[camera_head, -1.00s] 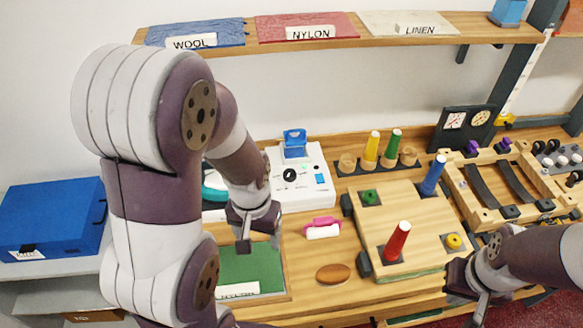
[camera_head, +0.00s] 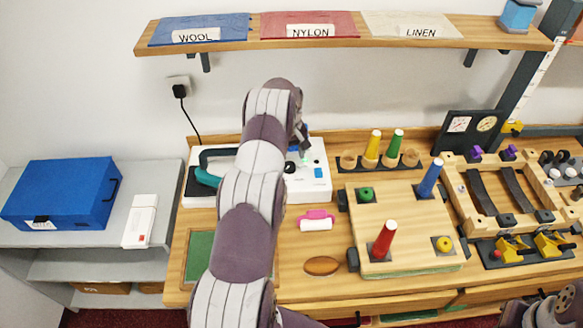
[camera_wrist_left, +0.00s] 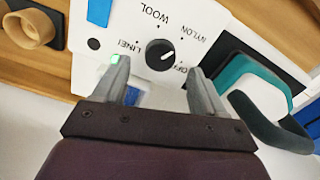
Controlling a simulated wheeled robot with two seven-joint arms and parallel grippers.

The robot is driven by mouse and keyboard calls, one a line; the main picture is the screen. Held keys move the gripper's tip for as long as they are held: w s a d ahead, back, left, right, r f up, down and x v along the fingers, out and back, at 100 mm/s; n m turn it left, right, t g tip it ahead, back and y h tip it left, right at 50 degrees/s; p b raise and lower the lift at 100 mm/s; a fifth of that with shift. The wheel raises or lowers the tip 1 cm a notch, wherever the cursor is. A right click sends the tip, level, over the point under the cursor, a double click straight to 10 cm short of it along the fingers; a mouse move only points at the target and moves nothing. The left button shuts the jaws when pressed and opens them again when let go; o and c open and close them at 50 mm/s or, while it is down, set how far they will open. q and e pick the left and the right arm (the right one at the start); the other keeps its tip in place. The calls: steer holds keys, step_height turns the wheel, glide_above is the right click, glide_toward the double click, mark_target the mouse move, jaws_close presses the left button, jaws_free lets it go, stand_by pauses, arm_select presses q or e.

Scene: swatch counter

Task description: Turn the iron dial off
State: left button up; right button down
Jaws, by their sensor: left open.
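The iron dial (camera_wrist_left: 160,53) is a round black knob with a small light mark on a white panel (camera_wrist_left: 115,30). Labels LINEN, WOOL, NYLON and OFF surround it. I cannot tell surely which label the mark faces. My left gripper (camera_wrist_left: 158,72) is open, its fingers apart on either side of the dial's near side, with nothing between them. I cannot tell whether they touch the panel. My right gripper is out of view.
The teal iron (camera_head: 207,177) rests on the panel's left, close to my left gripper. A blue case (camera_head: 62,192) is far left.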

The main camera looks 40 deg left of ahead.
mark_target(289, 165)
arm_select(q)
step_height(289, 165, down, 3)
steer(key=shift+f+p, duration=0.1)
steer(key=shift+p, duration=0.45)
steer(key=shift+s+f, duration=0.15)
steer(key=shift+f, duration=0.25)
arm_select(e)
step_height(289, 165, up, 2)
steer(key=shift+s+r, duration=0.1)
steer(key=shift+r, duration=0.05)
